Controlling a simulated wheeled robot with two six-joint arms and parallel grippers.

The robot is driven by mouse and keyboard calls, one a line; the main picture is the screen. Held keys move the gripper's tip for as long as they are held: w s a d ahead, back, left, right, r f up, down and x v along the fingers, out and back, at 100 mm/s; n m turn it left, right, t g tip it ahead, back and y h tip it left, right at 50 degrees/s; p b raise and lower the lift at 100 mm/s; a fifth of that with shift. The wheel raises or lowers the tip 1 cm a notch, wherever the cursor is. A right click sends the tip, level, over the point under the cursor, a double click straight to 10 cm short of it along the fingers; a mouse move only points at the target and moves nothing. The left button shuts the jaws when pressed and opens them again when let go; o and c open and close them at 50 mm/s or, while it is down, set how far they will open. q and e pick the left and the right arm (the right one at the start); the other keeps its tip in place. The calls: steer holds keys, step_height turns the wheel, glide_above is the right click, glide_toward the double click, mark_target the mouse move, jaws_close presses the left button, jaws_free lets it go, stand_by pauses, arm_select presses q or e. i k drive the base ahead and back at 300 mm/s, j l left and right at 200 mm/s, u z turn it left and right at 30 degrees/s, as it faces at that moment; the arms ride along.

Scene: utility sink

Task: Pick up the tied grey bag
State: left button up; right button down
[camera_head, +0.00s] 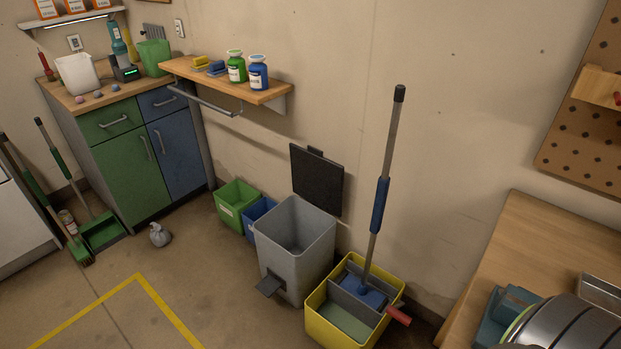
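The tied grey bag (160,234) is small and sits on the floor, in front of the blue cabinet door and to the left of the bins. Its gathered knot points up. Nothing touches it.
A grey pedal bin (293,262) stands with its dark lid (316,180) up. Green (238,207) and blue small bins are beside it. A yellow mop bucket (330,327) holds a mop (379,190). A green dustpan (103,232) and broom are left of the bag. Floor in front of the bag is clear.

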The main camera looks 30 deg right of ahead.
mark_target(160, 235)
steer(key=i+j+z, duration=0.1)
steer(key=z, duration=0.25)
steer(key=i+j+z, duration=0.15)
steer(key=z, duration=0.2)
steer(key=i+j+z, duration=0.15)
steer(key=z, duration=0.2)
steer(key=i+j+z, duration=0.1)
steer(key=j, duration=0.25)
steer(key=i+j+z, duration=0.1)
steer(key=j, duration=0.25)
steer(key=i+j, duration=0.25)
steer(key=i+j+z, duration=0.15)
steer(key=j, duration=0.35)
steer(key=i+j+z, duration=0.1)
steer(key=j, duration=0.25)
steer(key=i+j+z, duration=0.1)
steer(key=j, duration=0.3)
